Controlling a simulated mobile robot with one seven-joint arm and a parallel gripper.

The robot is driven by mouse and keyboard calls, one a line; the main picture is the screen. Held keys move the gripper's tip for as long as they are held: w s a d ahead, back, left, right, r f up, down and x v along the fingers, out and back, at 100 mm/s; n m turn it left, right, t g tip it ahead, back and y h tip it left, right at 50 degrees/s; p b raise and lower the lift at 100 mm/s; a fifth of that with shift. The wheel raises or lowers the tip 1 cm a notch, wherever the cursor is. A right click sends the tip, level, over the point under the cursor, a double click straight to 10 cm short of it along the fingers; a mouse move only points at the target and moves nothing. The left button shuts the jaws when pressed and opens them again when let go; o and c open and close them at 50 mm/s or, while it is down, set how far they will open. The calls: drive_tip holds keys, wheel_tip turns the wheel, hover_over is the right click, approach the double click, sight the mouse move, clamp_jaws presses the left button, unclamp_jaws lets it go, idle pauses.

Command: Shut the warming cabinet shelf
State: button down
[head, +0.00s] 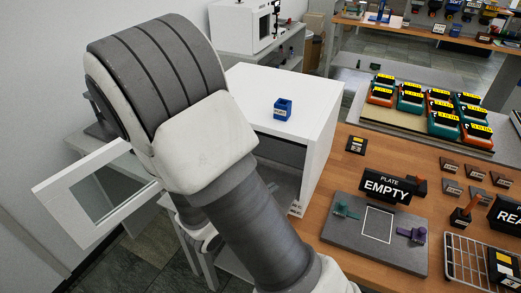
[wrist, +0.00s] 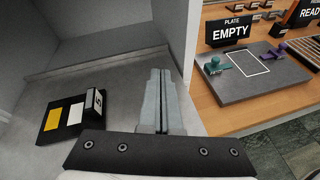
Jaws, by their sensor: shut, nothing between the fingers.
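The white warming cabinet (head: 318,110) stands at the left end of the wooden bench with its front open. Its windowed door (head: 75,200) is swung out to the left. The grey shelf (head: 278,182) shows low at the opening, partly behind my arm; it also fills the left of the wrist view (wrist: 110,85). A black plate-like item (wrist: 72,117) with yellow and white patches and an upright tag lies on it. My gripper (wrist: 162,75) is shut and empty, over the shelf's right side near the cabinet's right wall. I cannot tell whether it touches. The arm hides it in the head view.
A small blue block (head: 283,108) sits on the cabinet top. To the right, the bench holds a grey board (head: 375,255) with teal and purple clamps, an EMPTY sign (head: 388,188) and a wire rack (head: 470,262). A tray of orange and teal items (head: 425,125) stands behind.

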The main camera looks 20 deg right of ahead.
drive_tip(key=a+f+n+t, duration=0.1)
drive_tip(key=w+a+n+t+y, duration=0.1)
drive_tip(key=n, duration=0.1)
drive_tip(key=w+a+f+n, duration=0.1)
drive_tip(key=shift+w+f+t, duration=0.1)
drive_tip(key=shift+f+t, duration=0.2)
drive_tip(key=shift+t, duration=0.1)
drive_tip(key=p, duration=0.2)
approach(279, 165)
drive_tip(key=shift+y, duration=0.3)
drive_tip(key=x, duration=0.5)
drive_tip(key=shift+d+r, duration=0.1)
drive_tip(key=shift+w+d, duration=0.45)
drive_tip(key=shift+w, duration=0.05)
drive_tip(key=shift+w+d, duration=0.1)
drive_tip(key=shift+w, duration=0.05)
